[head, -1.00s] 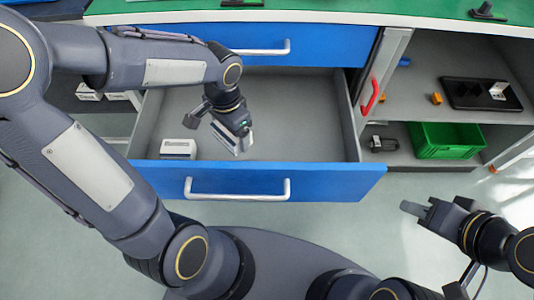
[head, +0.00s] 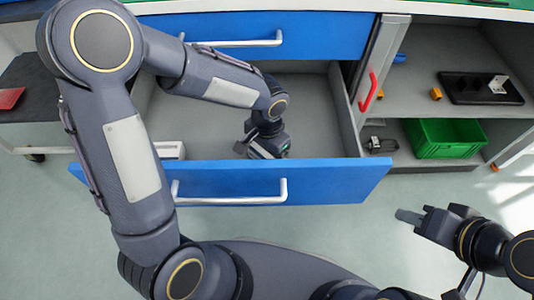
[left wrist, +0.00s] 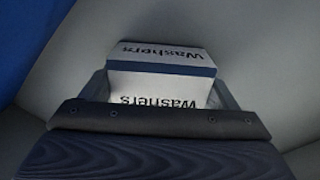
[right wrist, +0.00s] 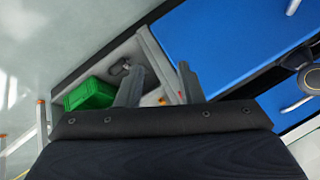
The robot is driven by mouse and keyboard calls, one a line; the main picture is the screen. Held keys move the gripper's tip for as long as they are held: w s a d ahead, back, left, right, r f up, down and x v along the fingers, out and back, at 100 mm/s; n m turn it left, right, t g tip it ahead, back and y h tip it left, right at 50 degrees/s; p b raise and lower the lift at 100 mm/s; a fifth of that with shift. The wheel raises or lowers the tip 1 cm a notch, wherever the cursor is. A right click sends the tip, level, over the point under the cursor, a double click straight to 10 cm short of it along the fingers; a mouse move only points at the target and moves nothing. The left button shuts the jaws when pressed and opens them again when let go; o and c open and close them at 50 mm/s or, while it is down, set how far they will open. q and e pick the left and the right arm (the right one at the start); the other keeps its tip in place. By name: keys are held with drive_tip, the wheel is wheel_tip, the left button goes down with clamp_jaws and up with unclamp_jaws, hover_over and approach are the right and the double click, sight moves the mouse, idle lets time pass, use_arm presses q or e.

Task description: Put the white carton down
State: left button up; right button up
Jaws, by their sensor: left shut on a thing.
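The white carton (left wrist: 160,68), marked "Washers" with a dark blue band, is between the fingers of my left gripper (head: 264,152). In the head view the gripper is low inside the open blue drawer (head: 335,180), right of its middle and near the front panel. The gripper mostly hides the carton there. Whether the carton touches the drawer floor I cannot tell. My right gripper (head: 412,216) is outside the drawer at the right, over the floor. In the right wrist view its fingers (right wrist: 160,85) are apart with nothing between them.
Another pale carton (head: 171,150) is at the drawer's front left, partly behind my arm. The drawer floor (head: 205,120) is bare around the gripper. To the right, an open cabinet holds a green crate (head: 446,138) and a black tray (head: 480,90); a red handle (head: 369,94) stands beside the drawer.

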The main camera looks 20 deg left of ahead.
use_arm(q)
drive_tip(key=shift+r, duration=0.1)
drive_tip(key=shift+f, duration=0.25)
drive_tip(key=o, duration=1)
drive_tip(key=shift+r, duration=0.65)
wheel_tip(320, 180, up, 11)
drive_tip(key=p, duration=0.4)
drive_tip(key=shift+r+p, duration=0.1)
drive_tip(key=shift+p, duration=0.3)
drive_tip(key=shift+a, duration=0.1)
